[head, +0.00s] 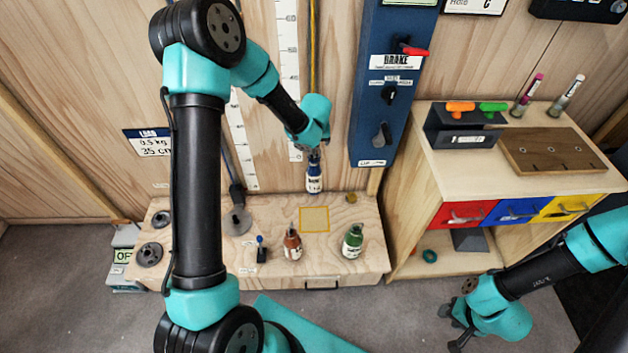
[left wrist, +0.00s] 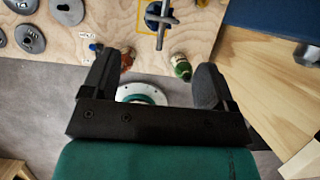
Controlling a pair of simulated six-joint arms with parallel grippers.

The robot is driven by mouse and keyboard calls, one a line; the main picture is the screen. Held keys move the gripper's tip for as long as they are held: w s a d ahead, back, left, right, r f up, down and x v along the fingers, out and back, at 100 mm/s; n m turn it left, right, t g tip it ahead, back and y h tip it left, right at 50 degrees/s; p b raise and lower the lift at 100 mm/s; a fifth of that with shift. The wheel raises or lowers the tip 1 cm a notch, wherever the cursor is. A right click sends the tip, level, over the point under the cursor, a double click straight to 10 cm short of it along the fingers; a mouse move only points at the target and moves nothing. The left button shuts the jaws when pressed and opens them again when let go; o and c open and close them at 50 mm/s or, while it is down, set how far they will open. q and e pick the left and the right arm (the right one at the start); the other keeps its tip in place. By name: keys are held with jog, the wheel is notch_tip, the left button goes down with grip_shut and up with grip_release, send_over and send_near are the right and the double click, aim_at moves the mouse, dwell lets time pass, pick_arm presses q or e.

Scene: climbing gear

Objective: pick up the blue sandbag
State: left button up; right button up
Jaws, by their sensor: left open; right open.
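The blue sandbag (head: 314,184) is a small upright bottle-like bag with a white label. It shows just below my left wrist in the head view, near the yellow rope; whether it hangs or stands is unclear. In the left wrist view the sandbag (left wrist: 153,12) is at the top edge, partly covered by a metal crosspiece. My left gripper (left wrist: 158,65) is open and empty, with the sandbag ahead beyond its fingertips; in the head view my wrist mostly hides it. My right gripper (head: 453,327) is open and empty at lower right, far from the sandbag.
A brown bag (head: 293,246) and a green bag (head: 353,243) stand near the front of the wooden bench (head: 375,262). Grey weight discs (head: 149,255) lie at its left. The blue brake panel (head: 375,130) stands right of the sandbag. A cabinet (head: 445,160) with coloured drawers is farther right.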

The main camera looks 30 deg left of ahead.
aim_at(314, 150)
pick_arm(q)
jog(key=x, duration=0.5)
jog(key=shift+w+a+f, duration=0.1)
jog(key=shift+w+f, duration=0.05)
jog(key=shift+f, duration=0.25)
jog(key=shift+w+x, duration=0.15)
jog(key=shift+x, duration=1.15)
jog(key=shift+w+x, duration=0.15)
jog(key=shift+x, duration=1.15)
jog(key=shift+r, duration=0.1)
grip_shut()
